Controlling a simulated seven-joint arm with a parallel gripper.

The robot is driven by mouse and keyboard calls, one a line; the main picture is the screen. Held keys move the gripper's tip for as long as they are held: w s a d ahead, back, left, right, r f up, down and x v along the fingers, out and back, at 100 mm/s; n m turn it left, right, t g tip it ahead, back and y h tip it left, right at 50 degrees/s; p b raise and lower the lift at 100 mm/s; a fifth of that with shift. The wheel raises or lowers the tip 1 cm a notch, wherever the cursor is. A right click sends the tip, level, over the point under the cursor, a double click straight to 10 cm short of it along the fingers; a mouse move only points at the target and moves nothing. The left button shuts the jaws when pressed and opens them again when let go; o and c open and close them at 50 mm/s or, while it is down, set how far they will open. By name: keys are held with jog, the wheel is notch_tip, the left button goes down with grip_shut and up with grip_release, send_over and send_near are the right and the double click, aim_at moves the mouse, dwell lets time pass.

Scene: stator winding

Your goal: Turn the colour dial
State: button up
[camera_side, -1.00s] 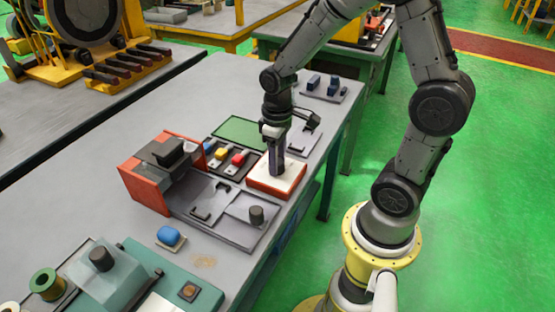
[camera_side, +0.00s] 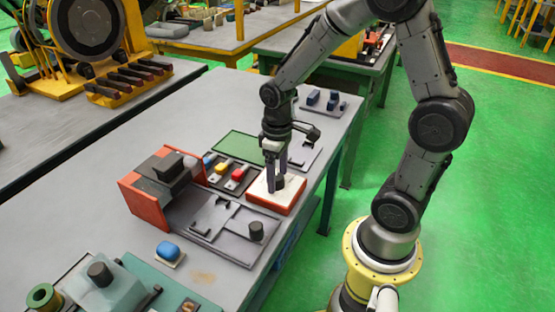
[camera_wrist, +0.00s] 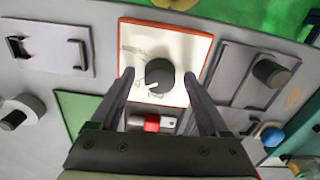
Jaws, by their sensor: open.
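The colour dial is a dark round knob (camera_wrist: 159,75) with a white pointer mark, on a white panel (camera_wrist: 131,47) with a red-orange edge. In the wrist view the pointer aims down and left. In the side view the dial (camera_side: 279,182) shows low between the fingers on the red-edged box (camera_side: 262,198). My gripper (camera_wrist: 158,76) is open, with one finger on each side of the dial. The fingers (camera_side: 274,184) point down at the panel in the side view. I cannot tell whether either finger touches the dial.
A red button (camera_wrist: 152,123) sits beside the panel; yellow and blue ones stand near it in the side view. Another dark knob (camera_side: 256,231) stands on a grey plate. A red-sided machine (camera_side: 160,185) and a blue dome (camera_side: 168,250) are nearby. The bench's left-middle is clear.

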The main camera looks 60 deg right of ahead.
aim_at(277, 178)
notch_tip(277, 178, up, 14)
jog(key=shift+f, duration=0.2)
dwell(0.4)
jog(key=s+a+r+t, duration=0.1)
jog(key=s+a+t, duration=0.1)
jog(key=s, duration=0.4)
jog(key=s+a+r+t, duration=0.1)
jog(key=s+a+t, duration=0.2)
jog(key=s, duration=0.3)
jog(key=shift+r+m+t, duration=0.3)
jog(key=shift+m, duration=0.1)
